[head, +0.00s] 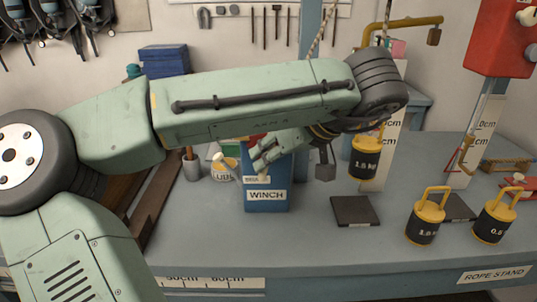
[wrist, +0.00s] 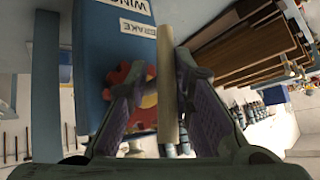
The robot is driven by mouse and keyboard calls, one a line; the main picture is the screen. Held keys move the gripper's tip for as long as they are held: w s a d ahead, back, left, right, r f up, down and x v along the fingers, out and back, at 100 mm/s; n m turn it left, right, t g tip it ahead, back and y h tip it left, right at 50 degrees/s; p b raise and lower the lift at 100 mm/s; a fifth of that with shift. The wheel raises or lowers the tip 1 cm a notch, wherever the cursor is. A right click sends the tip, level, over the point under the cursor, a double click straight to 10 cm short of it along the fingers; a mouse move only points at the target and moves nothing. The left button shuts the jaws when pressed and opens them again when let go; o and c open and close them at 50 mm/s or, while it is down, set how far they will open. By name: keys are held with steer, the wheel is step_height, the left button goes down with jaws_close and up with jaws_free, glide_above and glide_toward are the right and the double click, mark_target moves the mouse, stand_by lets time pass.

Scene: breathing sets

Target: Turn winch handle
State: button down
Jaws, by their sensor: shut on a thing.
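The winch is a blue box (head: 280,182) labelled WINCH on the workbench, mid-picture in the head view. In the wrist view its blue side (wrist: 95,55) carries WINCH and BRAKE labels. A pale wooden winch handle (wrist: 167,75) stands lengthwise between the fingers in the wrist view. My gripper (head: 263,160) is in front of the winch's upper part, and in the wrist view my gripper (wrist: 158,88) is shut on the handle. A red toothed wheel (wrist: 140,100) shows behind the fingers. In the head view the handle is mostly hidden by my gripper.
A yellow-and-black weight (head: 365,163) hangs right of the winch, its base above the bench. Two similar weights (head: 424,225) (head: 494,222) stand at the right. A dark square plate (head: 354,210) lies on the bench.

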steer(key=shift+d, duration=0.25)
steer(key=c, duration=1.2)
jaws_free()
steer(key=shift+w, duration=0.1)
steer(key=shift+c, duration=0.2)
steer(key=shift+f, duration=0.1)
steer(key=shift+a, duration=0.1)
